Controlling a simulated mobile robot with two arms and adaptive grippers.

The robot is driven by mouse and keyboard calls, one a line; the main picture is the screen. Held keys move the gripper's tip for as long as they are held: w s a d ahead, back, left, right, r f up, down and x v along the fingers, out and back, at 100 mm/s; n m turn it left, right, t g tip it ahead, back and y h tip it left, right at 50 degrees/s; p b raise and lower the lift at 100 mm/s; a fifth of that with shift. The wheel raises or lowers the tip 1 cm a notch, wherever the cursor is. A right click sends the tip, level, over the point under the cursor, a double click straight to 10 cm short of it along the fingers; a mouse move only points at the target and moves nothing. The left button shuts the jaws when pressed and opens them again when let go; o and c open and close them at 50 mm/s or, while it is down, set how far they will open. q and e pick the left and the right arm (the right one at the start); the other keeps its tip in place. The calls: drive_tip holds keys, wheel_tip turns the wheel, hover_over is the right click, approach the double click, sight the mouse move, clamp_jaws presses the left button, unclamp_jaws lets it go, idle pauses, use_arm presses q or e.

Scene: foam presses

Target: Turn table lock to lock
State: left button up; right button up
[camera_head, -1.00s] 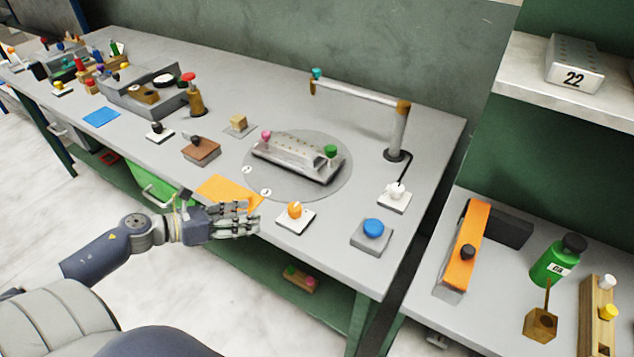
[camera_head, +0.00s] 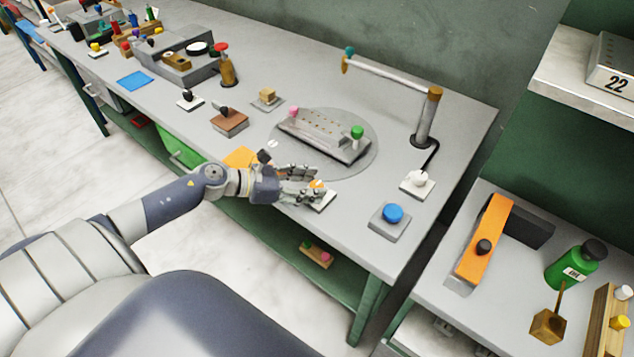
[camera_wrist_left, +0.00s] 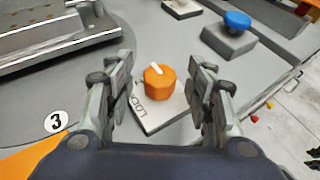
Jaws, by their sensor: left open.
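The table lock is an orange knob with a white pointer on a pale plate marked LOCK. In the left wrist view the knob (camera_wrist_left: 160,82) sits between my open left fingers, ahead of the palm, with clear gaps on both sides. Its pointer is directed up and slightly left there, and the LOCK lettering (camera_wrist_left: 122,108) is at the plate's left. In the head view my left gripper (camera_head: 308,183) is over the lock and mostly hides the knob (camera_head: 317,184). The round turntable (camera_head: 365,160) behind carries a grey metal fixture (camera_head: 322,137). My right gripper is out of view.
A blue button (camera_head: 392,213) on a grey base and a white knob (camera_head: 419,179) on a white plate stand to the right. A lamp (camera_head: 425,115) rises behind. An orange mat (camera_head: 240,157) lies left of the gripper. The bench's front edge is close below.

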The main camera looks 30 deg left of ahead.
use_arm(q)
drive_tip(key=shift+x, duration=0.8)
drive_tip(key=shift+w+d+f, duration=0.15)
drive_tip(key=shift+w+d, duration=0.1)
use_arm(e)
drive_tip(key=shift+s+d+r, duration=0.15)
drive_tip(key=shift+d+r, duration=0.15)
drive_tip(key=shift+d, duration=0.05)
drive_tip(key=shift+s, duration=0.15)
